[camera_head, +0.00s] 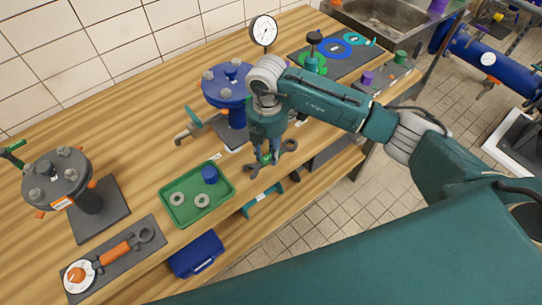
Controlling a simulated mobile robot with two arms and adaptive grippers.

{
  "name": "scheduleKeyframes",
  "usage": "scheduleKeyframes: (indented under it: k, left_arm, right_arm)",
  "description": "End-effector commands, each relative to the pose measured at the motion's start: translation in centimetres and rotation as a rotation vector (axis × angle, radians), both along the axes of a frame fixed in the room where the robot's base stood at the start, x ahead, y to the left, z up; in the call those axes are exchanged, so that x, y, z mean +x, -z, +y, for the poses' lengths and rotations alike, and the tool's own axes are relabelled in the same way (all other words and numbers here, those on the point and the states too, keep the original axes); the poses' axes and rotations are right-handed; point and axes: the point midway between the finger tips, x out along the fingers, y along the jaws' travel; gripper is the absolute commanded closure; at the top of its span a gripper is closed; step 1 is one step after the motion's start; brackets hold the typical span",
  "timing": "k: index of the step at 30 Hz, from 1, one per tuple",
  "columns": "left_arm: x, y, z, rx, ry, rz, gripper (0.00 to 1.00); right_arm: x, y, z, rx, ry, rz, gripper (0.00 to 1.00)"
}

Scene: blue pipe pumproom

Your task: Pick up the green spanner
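The green spanner (267,158) lies near the front edge of the wooden bench, right of the green tray. Its dark grey jaws stick out on both sides of my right gripper, and a bit of its green middle shows between the fingers. My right gripper (266,154) points down over the middle of the spanner, its fingertips at the handle. I cannot tell whether the fingers touch or grip it. The gripper hides part of the handle. My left gripper is not in view.
The green tray (166,210) holds washers and a blue cup. A blue flanged pipe (231,108) stands close behind my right gripper. A grey flange (57,178) and a mat with an orange-handled tool (116,252) are at left. A gauge (264,30) stands behind.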

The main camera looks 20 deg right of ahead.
Motion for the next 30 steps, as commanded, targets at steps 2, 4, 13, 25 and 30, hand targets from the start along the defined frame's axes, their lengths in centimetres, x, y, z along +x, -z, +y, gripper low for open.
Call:
scheduleKeyframes:
  k: [2, 4, 13, 25, 30]
  left_arm:
    - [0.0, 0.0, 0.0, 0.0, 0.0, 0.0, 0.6]
    - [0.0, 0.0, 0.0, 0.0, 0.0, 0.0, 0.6]
    - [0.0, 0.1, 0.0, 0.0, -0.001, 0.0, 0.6]
    - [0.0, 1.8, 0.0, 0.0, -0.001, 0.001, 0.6]
    - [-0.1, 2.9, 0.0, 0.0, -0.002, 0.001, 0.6]
  right_arm:
    - [0.0, 0.0, 0.0, 0.0, 0.0, -0.001, 1.0]
    - [0.1, -0.1, 0.0, 0.001, 0.0, -0.002, 1.0]
    - [0.1, -0.4, 0.0, 0.001, 0.0, -0.002, 1.0]
    - [0.2, -6.6, 0.1, 0.002, -0.001, -0.009, 1.0]
    - [0.2, -11.4, 0.1, 0.002, -0.002, -0.01, 1.0]
